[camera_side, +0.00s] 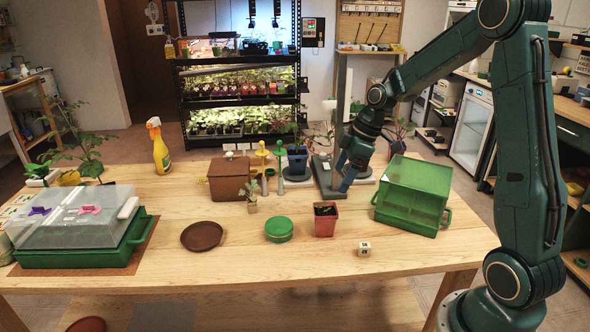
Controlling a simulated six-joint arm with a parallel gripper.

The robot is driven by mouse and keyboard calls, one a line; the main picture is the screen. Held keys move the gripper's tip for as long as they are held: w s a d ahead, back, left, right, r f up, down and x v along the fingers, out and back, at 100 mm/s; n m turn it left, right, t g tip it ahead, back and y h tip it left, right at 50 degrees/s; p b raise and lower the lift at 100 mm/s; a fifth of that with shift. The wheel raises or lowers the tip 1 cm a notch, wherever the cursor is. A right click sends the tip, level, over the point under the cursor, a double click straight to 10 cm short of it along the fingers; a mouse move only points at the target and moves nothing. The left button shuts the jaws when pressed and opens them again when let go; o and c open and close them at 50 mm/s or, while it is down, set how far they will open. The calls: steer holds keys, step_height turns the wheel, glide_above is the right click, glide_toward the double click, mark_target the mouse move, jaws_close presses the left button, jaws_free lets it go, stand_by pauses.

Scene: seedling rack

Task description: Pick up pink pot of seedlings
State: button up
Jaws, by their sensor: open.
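The pink pot of seedlings (325,222) stands upright near the front middle of the wooden table, with dark soil and small green leaves showing at its top. My gripper (345,178) is above the table behind the pot and slightly to its right. It points down, is open, and is apart from the pot. What lies directly under its fingertips is partly hidden by the gripper itself.
A green box with a clear lid (411,194) stands to the pot's right. A green round lid (279,229), a brown saucer (202,236) and a small cube (364,249) lie nearby. A brown box (228,180) stands behind left. The front table strip is mostly clear.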

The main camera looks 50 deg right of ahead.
mark_target(325, 212)
steer(key=shift+n, duration=0.3)
steer(key=d+f, duration=0.1)
steer(key=w+d+f, duration=0.1)
steer(key=d+f, duration=0.1)
steer(key=shift+w+f, duration=0.1)
steer(key=shift+f, duration=0.15)
steer(key=shift+a+f, duration=0.1)
steer(key=shift+x, duration=4.2)
steer(key=shift+a+f, duration=0.1)
steer(key=shift+a, duration=0.1)
steer(key=shift+x, duration=2.45)
steer(key=shift+a, duration=0.2)
